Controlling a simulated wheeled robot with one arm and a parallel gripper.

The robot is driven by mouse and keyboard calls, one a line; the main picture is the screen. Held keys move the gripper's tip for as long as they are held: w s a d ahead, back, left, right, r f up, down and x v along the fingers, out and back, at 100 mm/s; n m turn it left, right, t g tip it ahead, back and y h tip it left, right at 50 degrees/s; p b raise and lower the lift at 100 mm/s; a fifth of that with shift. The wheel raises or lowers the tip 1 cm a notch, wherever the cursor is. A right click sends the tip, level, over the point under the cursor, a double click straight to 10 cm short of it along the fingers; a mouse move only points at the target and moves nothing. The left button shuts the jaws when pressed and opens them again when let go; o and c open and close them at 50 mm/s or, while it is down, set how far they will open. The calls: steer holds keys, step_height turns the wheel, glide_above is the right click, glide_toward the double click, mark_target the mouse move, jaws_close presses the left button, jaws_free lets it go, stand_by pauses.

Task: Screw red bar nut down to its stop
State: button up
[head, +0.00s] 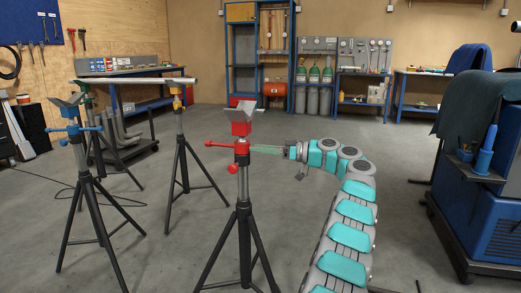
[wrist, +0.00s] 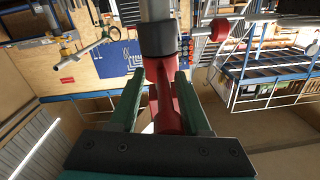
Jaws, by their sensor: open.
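The red bar nut (head: 242,150) sits on the post of the nearest stand, below a red V-shaped head (head: 242,120). Its red bars stick out sideways, one to the left and one to the right along my fingers. My gripper (head: 262,151) reaches in from the right at nut height. In the wrist view my gripper (wrist: 160,78) has its two green fingers apart, with a red bar (wrist: 168,105) between them. Gaps show beside the bar; contact is not clear. A black collar (wrist: 158,40) on the grey post lies beyond the fingertips. The thread is hidden.
A blue stand (head: 75,130), a yellow-topped stand (head: 178,90) and a green stand (head: 88,105) stand to the left. A blue machine with a cloth (head: 485,120) is at the right. Benches and gas cylinders (head: 314,75) line the back wall.

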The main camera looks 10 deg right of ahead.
steer(key=v, duration=0.7)
steer(key=shift+s+d, duration=0.2)
steer(key=shift+d, duration=0.1)
steer(key=shift+d, duration=0.1)
